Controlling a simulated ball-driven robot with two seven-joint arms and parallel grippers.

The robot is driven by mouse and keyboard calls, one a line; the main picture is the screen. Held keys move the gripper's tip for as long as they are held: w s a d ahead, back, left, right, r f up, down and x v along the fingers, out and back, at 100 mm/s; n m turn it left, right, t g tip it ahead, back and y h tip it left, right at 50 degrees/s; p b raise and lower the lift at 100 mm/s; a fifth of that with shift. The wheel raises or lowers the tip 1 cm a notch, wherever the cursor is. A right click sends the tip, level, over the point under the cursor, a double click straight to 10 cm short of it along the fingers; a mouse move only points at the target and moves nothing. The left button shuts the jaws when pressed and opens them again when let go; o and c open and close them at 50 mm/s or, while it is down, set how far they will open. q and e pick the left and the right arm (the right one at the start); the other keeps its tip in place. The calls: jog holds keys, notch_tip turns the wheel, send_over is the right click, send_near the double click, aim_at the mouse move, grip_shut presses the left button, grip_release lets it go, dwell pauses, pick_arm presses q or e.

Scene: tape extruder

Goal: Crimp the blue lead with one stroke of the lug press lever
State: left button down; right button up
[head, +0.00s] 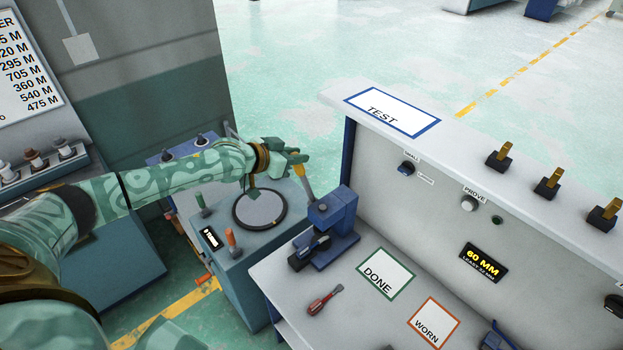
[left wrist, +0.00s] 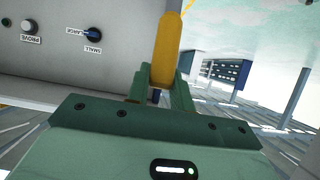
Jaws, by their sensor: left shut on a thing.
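The lug press (head: 332,212) is a blue block-shaped machine at the left end of the grey bench. Its lever (head: 305,184) has a yellow handle and stands up, leaning to the left. My left gripper (head: 296,160) is shut on the upper part of the lever. In the left wrist view the yellow lever handle (left wrist: 168,45) rises between the green fingers of my left gripper (left wrist: 160,88). A dark piece (head: 310,250) lies at the front of the press; I cannot tell whether the blue lead is there. My right gripper is not in view.
A red-handled screwdriver (head: 324,300) lies on the bench in front of the press. The DONE mat (head: 386,274) and WORN mat (head: 435,322) are empty. A grey panel (head: 430,200) with switches stands behind. A teal machine with a round plate (head: 259,208) is left of the bench.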

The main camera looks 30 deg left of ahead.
pick_arm(q)
jog(key=shift+w+d+r, duration=0.1)
jog(key=shift+w+r, duration=0.25)
jog(key=shift+w, duration=0.2)
jog(key=c, duration=1.1)
grip_release()
jog(key=shift+d, duration=0.1)
jog(key=shift+c, duration=0.2)
jog(key=p+v, duration=0.7)
jog(key=shift+f, duration=0.15)
